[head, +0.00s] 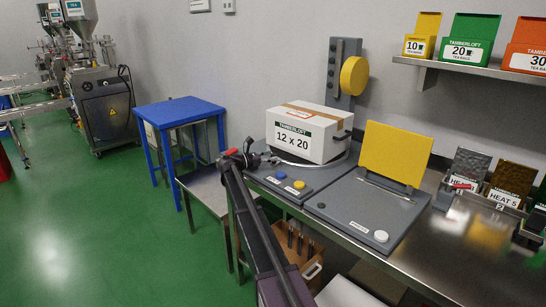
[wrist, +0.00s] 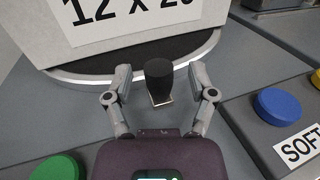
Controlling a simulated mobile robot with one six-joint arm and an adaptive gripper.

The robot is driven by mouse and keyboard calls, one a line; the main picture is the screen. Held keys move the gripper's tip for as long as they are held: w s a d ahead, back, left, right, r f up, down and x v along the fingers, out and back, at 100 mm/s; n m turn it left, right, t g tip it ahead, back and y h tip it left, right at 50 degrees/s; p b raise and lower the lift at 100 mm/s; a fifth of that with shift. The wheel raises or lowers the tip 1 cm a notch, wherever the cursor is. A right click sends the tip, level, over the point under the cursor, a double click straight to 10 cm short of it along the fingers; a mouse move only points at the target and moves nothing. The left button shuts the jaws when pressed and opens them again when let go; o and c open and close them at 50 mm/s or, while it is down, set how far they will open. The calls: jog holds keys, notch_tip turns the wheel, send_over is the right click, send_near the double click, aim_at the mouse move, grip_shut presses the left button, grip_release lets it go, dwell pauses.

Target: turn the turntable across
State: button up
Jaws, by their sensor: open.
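The turntable (wrist: 100,70) is a round dark disc with a pale metal rim, and a white carton marked 12 x 20 (wrist: 130,20) stands on it. In the head view the carton (head: 303,134) hides most of the turntable (head: 322,164). A black knob handle (wrist: 158,78) on a short metal post stands at the disc's front edge in the wrist view. My gripper (wrist: 162,94) is open, with one finger on each side of the knob and visible gaps between. In the head view my gripper (head: 254,157) is small, at the carton's lower left.
A blue button (wrist: 278,104) beside a SOFT label is right of my gripper, and a green button (wrist: 58,168) is lower left. A grey panel with an upright yellow plate (head: 395,152) is right of the turntable. A yellow disc (head: 354,76) on a grey post stands behind the carton.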

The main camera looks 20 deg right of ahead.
jog(key=shift+d, duration=0.8)
grip_shut()
jog(key=shift+s+d, duration=0.3)
jog(key=shift+s, duration=0.4)
jog(key=shift+s+d, duration=0.3)
jog(key=shift+s, duration=0.4)
grip_release()
jog(key=shift+w+a, duration=0.1)
jog(key=shift+a, duration=0.1)
